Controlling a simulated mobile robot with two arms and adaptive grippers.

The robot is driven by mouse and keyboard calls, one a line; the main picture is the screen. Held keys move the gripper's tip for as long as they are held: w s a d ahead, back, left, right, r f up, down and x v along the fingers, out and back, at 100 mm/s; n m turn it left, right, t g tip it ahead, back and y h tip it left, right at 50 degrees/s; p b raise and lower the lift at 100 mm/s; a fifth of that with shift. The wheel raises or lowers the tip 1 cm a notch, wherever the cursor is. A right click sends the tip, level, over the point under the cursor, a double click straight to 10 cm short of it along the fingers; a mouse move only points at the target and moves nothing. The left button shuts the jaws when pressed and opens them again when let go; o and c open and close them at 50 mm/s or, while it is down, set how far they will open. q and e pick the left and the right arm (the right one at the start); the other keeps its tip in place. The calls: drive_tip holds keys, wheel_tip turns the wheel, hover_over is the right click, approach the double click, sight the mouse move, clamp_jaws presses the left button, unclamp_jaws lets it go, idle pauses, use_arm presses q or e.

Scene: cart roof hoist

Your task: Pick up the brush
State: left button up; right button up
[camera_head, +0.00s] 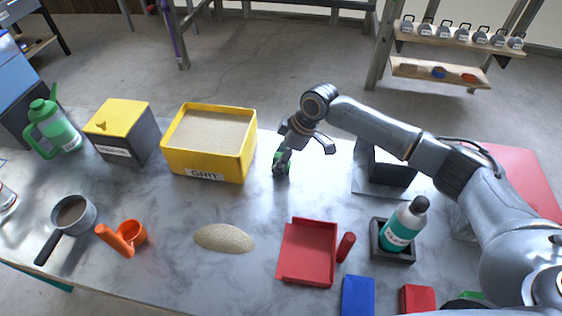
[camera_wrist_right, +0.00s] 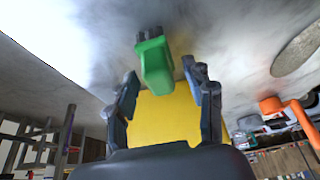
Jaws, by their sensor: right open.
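The brush (camera_head: 286,164) is a small green piece with dark parts, on the grey table right of the grit box; my right gripper partly hides it in the head view. In the right wrist view the green brush (camera_wrist_right: 156,62) with a dark end shows just beyond and partly between the two fingertips (camera_wrist_right: 160,80). Whether a finger touches it I cannot tell. My left gripper is not in view.
The yellow grit box (camera_head: 205,165) stands close left of the brush. A red dustpan (camera_head: 308,252) and a sand pile (camera_head: 224,238) lie nearer. A bottle (camera_head: 404,226) in a dark holder stands right. The table between brush and dustpan is clear.

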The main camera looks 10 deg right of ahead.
clamp_jaws()
drive_tip(key=shift+r, duration=0.1)
